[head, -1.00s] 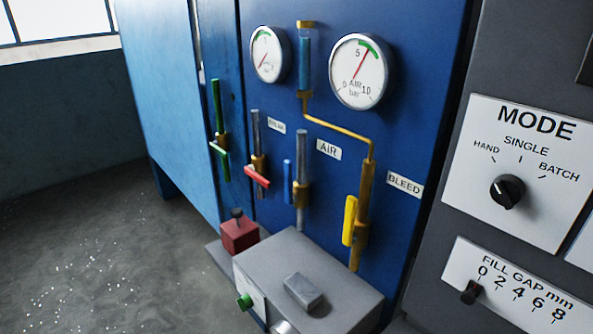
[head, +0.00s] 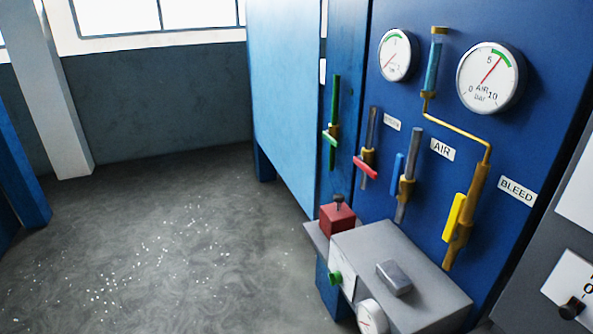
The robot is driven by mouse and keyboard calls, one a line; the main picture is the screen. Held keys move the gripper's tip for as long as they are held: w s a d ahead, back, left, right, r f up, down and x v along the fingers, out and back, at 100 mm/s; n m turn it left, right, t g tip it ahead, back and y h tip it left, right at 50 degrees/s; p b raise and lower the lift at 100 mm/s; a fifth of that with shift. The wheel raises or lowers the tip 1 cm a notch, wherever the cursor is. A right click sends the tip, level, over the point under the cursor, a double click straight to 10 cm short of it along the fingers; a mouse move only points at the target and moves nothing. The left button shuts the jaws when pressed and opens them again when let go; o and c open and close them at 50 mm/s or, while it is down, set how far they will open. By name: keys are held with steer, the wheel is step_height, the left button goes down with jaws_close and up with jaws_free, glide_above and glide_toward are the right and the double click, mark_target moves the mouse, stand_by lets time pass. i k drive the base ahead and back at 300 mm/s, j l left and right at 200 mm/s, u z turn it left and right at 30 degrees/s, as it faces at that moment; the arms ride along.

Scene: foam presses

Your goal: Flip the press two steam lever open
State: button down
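A blue press panel (head: 450,150) at the right of the head view carries several pipes with coloured levers. A red lever (head: 365,167) sits across a grey vertical pipe (head: 372,125), beside a small label (head: 392,122) too blurred to read surely; it may say STEAM. No press number shows, so I cannot tell if this is press two. A blue lever (head: 397,167) stands along the pipe by the AIR label (head: 442,149). A yellow lever (head: 454,217) stands along the pipe near the BLEED label (head: 517,191). My gripper is not in view.
A green lever (head: 330,138) is on a pipe further left. A grey box (head: 400,265) and a red block (head: 337,219) jut out below the levers. A grey control panel (head: 540,265) stands at the right edge. The speckled floor (head: 150,260) at left is open.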

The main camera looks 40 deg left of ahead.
mark_target(358, 159)
steer(key=u, duration=1.2)
steer(key=i+j+z, duration=0.4)
steer(key=i+j, duration=0.45)
